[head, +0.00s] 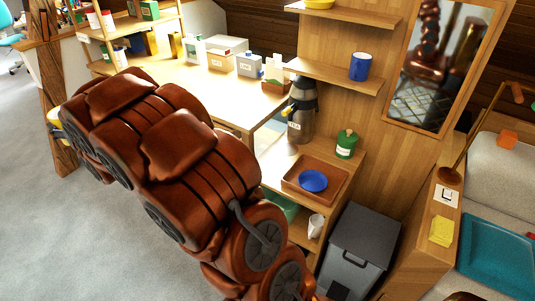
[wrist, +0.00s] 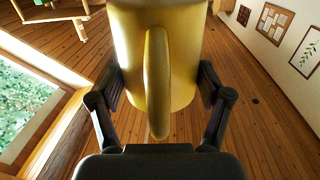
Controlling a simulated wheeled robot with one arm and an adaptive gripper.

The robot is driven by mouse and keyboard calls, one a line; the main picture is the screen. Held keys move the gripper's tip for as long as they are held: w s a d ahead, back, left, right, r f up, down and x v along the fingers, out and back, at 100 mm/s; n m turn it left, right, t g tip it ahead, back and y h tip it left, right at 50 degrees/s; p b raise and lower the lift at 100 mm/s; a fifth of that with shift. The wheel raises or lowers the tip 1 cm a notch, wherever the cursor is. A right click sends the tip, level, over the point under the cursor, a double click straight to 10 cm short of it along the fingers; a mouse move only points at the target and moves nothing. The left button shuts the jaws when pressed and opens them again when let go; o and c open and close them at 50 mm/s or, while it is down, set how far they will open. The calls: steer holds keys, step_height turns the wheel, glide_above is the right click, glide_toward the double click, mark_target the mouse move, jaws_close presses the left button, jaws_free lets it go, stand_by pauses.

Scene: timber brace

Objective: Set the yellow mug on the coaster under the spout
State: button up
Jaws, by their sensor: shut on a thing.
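The yellow mug (wrist: 185,60) fills the upper middle of the wrist view, its handle towards the camera. My gripper (wrist: 158,85) is shut on it, one finger on each side. In the head view a bit of yellow (head: 55,130) shows at the far left behind my arm, which hides most of my gripper. The steel dispenser (head: 300,115) with a black top stands on the wooden counter, well to the right of it. A brown tray (head: 291,190) holding a round blue dish (head: 313,181) is in front of the dispenser.
A green lidded jar (head: 346,144) stands beside the dispenser. A grey bin (head: 360,250) is right of the counter. Above is a shelf with a blue mug (head: 360,67). A desk (head: 220,83) with boxes stands behind. Open floor (head: 60,225) lies at left.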

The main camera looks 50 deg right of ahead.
steer(key=s+d+f+m+g+h+b, duration=0.2)
steer(key=s+d+f+m+h+b, duration=0.25)
steer(key=d, duration=0.45)
steer(key=s+d+f+m+g+h+b, duration=0.1)
steer(key=s+d+f+h+b, duration=0.3)
steer(key=d+f+b, duration=0.35)
steer(key=s+d+f+m+g+h+b, duration=0.2)
steer(key=s+d+f+m+h+b, duration=0.25)
steer(key=d, duration=0.65)
steer(key=s+d+f+m+g+h+b, duration=0.1)
steer(key=s+d+f+m+g+b, duration=0.1)
steer(key=s+d+f+g+b, duration=0.5)
steer(key=s+d+f+m+g+h+b, duration=0.1)
steer(key=s+d+f+m+h+b, duration=0.3)
steer(key=s, duration=0.7)
steer(key=s+d+f+m+g+y+b, duration=0.1)
steer(key=s+d+f+g+b, duration=0.3)
steer(key=s+f+b, duration=0.35)
steer(key=b, duration=0.5)
glide_above(275, 172)
step_height(275, 172, down, 4)
steer(key=shift+s+f+b, duration=0.1)
steer(key=shift+b, duration=1.1)
steer(key=o, duration=1.5)
steer(key=shift+f, duration=0.1)
steer(key=shift+c, duration=0.2)
